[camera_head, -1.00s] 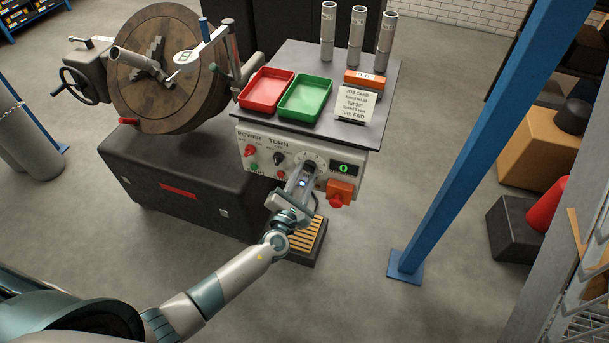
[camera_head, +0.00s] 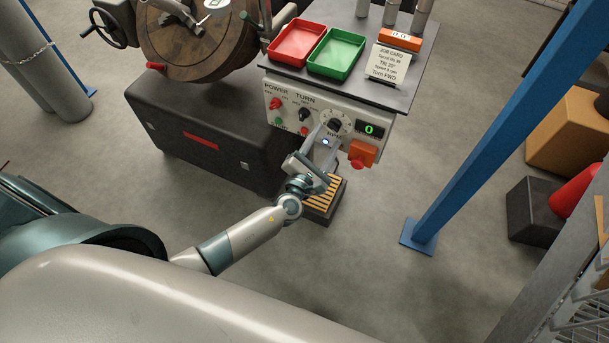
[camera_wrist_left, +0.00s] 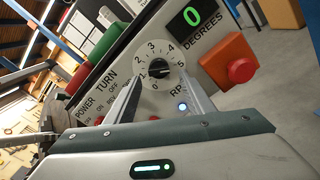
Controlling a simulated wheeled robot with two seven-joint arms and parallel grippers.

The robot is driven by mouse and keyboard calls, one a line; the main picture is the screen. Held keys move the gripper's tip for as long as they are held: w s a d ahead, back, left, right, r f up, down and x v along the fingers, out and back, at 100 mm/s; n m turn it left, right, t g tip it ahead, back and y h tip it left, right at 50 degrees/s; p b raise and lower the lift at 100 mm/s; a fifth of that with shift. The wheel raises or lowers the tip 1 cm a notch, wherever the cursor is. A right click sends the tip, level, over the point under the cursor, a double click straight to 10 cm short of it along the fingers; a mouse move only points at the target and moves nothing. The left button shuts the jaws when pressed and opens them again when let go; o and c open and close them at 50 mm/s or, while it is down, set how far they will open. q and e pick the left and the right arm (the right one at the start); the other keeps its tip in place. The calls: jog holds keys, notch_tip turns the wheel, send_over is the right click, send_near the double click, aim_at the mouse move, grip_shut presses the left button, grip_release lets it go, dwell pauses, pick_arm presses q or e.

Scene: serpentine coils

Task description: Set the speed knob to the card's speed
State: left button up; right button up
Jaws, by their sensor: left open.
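The speed knob (camera_head: 334,124) is a black knob on a white dial on the control panel's front. In the left wrist view, the knob (camera_wrist_left: 158,70) sits on a dial numbered 0 to 5, with "RP" legible below; its pointer seems to face right, near the 5. My left gripper (camera_head: 323,144) is open in front of the dial; in the wrist view its fingers come up on either side of the knob, and I cannot tell whether they touch it. The job card (camera_head: 388,64) stands on the panel's top; its speed line is too small to read surely.
The green display (camera_head: 369,129) reads 0. An orange box with a red button (camera_head: 361,155) is right of the dial. Power and turn switches (camera_head: 304,114) are left. Red (camera_head: 297,42) and green (camera_head: 336,52) trays lie on top. A blue post (camera_head: 470,135) stands right.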

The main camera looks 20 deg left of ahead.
pick_arm(q)
jog(key=s+b, duration=0.2)
jog(key=s, duration=1.2)
jog(key=shift+s+a+b, duration=0.3)
jog(key=shift+s+b, duration=0.05)
jog(key=shift+f, duration=0.1)
jog(key=s+a+f+n+g+y, duration=0.1)
jog(key=s+a+f+n+g, duration=0.35)
jog(key=f, duration=0.75)
jog(key=s+a+f+n+g, duration=0.15)
jog(key=s+f+n, duration=0.35)
jog(key=f+n, duration=0.5)
jog(key=s+a+f+n+g+y, duration=0.15)
jog(key=s+f+n+g, duration=0.3)
jog(key=f, duration=0.85)
jog(key=s+f+n+g, duration=0.2)
jog(key=s+f+n, duration=0.3)
jog(key=s+n, duration=0.2)
jog(key=s+d+f+n+g+h, duration=0.1)
jog(key=s+f+n, duration=0.4)
jog(key=s, duration=0.6)
jog(key=s+f+n+g+h, duration=0.1)
jog(key=s+f+n+g, duration=0.2)
jog(key=s+n, duration=0.6)
notch_tip(320, 180, down, 2)
jog(key=shift+s+d+f+n, duration=0.3)
jog(key=shift+s+n, duration=0.1)
jog(key=shift+n, duration=0.2)
jog(key=shift+g, duration=0.25)
